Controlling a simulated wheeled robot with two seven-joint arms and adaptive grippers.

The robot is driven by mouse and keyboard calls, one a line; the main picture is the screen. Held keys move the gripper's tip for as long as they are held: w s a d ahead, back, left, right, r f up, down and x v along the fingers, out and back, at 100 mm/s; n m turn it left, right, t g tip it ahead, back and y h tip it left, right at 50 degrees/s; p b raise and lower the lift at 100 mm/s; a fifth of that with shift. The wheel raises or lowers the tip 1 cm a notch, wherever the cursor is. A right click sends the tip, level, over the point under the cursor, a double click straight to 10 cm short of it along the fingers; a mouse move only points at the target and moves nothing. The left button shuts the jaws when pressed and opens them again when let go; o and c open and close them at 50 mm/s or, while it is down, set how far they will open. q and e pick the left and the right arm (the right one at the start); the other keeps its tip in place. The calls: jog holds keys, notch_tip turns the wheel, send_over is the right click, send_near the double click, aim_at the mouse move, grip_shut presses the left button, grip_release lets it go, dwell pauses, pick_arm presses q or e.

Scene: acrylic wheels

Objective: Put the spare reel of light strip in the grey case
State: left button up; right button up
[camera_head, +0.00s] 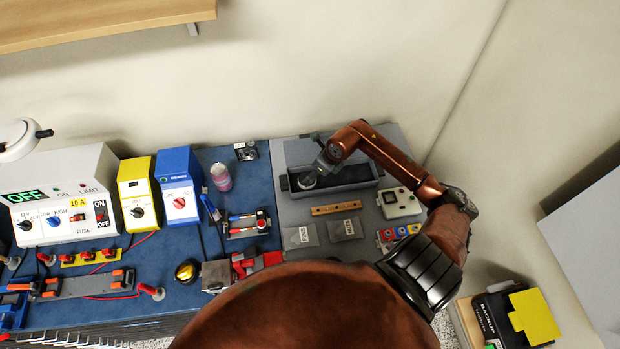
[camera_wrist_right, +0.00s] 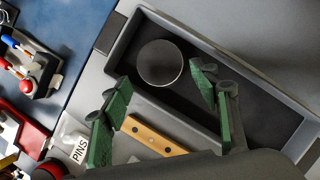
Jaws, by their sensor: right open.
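The reel, a plain grey disc (camera_wrist_right: 159,63), shows inside the left end of the open grey case (camera_wrist_right: 262,62) in the right wrist view. In the head view the reel (camera_head: 307,181) is partly covered by my gripper, in the left part of the case (camera_head: 350,188). My right gripper (camera_wrist_right: 160,82) is open, its green fingers apart on either side of the near edge of the reel. In the head view this gripper (camera_head: 318,172) is over the case. Whether the reel rests flat on the case floor is hard to tell. My left gripper is out of view.
A wooden bar (camera_head: 336,208) and two labelled bags (camera_head: 346,229) lie in front of the case. A white meter-like box (camera_head: 399,203) stands to its right. A pink-labelled cup (camera_head: 221,177) and power supplies (camera_head: 66,198) stand to the left on the blue mat.

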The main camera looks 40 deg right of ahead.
jog(key=v, duration=0.6)
jog(key=shift+b, duration=0.35)
